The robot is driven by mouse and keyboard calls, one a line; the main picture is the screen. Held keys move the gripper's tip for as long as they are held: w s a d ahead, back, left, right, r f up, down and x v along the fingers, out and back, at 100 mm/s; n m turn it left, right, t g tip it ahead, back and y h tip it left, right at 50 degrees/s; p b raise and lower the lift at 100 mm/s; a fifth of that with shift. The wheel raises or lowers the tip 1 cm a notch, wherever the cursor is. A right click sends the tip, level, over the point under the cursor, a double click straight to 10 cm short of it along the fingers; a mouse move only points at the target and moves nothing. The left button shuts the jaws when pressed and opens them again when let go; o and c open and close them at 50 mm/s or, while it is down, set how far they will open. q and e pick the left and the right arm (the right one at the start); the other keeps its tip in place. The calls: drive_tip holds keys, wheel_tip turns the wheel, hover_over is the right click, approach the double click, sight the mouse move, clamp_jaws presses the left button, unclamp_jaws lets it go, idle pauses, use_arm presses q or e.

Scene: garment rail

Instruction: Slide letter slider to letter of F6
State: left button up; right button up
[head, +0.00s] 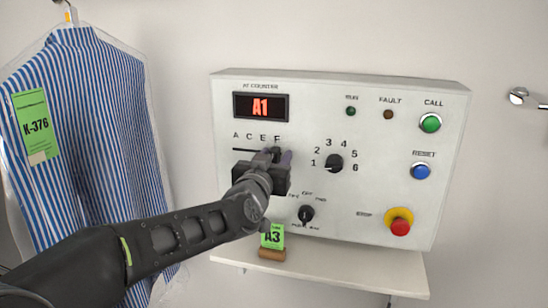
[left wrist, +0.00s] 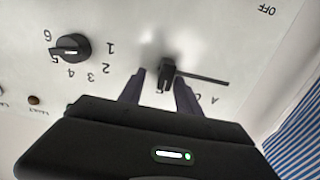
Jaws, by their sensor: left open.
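The letter slider's dark knob (left wrist: 167,75) stands at one end of its black slot (left wrist: 205,78) in the left wrist view, which is upside down. In the head view the slot (head: 243,150) runs under the letters A, C, E, F, and the knob's end is near F, partly hidden. My left gripper (head: 277,157) is at the slider, its arm crossing the lower left. Its open fingers (left wrist: 161,90) lie on either side of the knob, with gaps showing. The display (head: 260,107) reads A1. My right gripper is not in view.
The number dial (head: 334,163) is just right of my gripper, with a lower dial (head: 306,214) below. Buttons and a red stop knob (head: 400,227) are farther right. A green A3 tag (head: 272,236) stands on the shelf (head: 340,271). A bagged striped shirt (head: 85,130) hangs left.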

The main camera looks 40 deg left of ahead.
use_arm(q)
drive_tip(key=shift+s, duration=0.15)
drive_tip(key=b+v, duration=0.1)
drive_tip(key=v, duration=0.6)
drive_tip(key=shift+s, duration=0.25)
drive_tip(key=shift+d, duration=0.1)
